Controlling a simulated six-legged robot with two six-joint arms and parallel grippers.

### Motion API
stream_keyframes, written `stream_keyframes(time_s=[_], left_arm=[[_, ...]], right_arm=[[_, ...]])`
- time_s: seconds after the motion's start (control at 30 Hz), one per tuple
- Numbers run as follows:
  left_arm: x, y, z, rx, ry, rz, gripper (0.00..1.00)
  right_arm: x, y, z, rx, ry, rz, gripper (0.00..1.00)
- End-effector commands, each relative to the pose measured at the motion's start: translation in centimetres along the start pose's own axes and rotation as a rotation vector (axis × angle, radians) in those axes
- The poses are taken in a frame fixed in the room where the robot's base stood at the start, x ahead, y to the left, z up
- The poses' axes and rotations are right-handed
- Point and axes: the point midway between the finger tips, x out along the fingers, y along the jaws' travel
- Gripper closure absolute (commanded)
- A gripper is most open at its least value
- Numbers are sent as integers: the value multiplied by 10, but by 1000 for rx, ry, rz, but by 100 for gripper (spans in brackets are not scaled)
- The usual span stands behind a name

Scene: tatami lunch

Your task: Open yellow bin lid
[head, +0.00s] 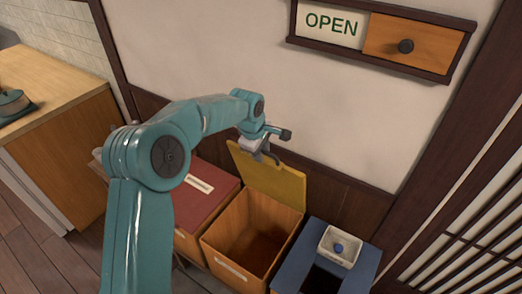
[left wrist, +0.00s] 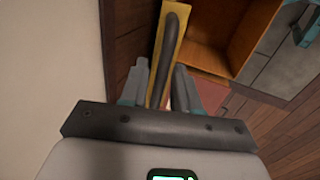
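The yellow lid (head: 268,180) of the middle bin stands raised at the back, leaning toward the wall. Its wooden bin (head: 225,240) is open, and its inside looks empty. My left gripper (head: 266,152) is at the top of the raised lid. In the left wrist view the yellow lid (left wrist: 181,45) shows nearly edge-on, and its dark curved handle (left wrist: 167,50) runs between the fingers of my left gripper (left wrist: 160,75). The fingers stand apart, with a gap beside the handle. My right gripper is out of view.
A bin with a red lid (head: 208,180) stands to the left. A blue-topped bin (head: 297,262) with a dark opening and a white tray (head: 340,247) stands to the right. A wooden counter (head: 60,85) is at far left. The wall with an OPEN sign (head: 331,24) is close behind.

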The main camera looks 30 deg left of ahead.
Motion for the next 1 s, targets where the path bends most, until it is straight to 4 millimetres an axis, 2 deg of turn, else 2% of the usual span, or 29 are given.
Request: stream_keyframes(time_s=[0.23,0.37,0.47,0.8,1.0], left_arm=[[0,1,0,0,1,0,70],[-12,2,-1,1,2,2,70],[-32,2,0,1,2,5,70],[-123,2,1,0,2,7,70],[-155,1,1,1,2,4,70]], right_arm=[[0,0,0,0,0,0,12],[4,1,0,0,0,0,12],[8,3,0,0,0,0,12],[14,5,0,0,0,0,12],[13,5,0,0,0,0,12]])
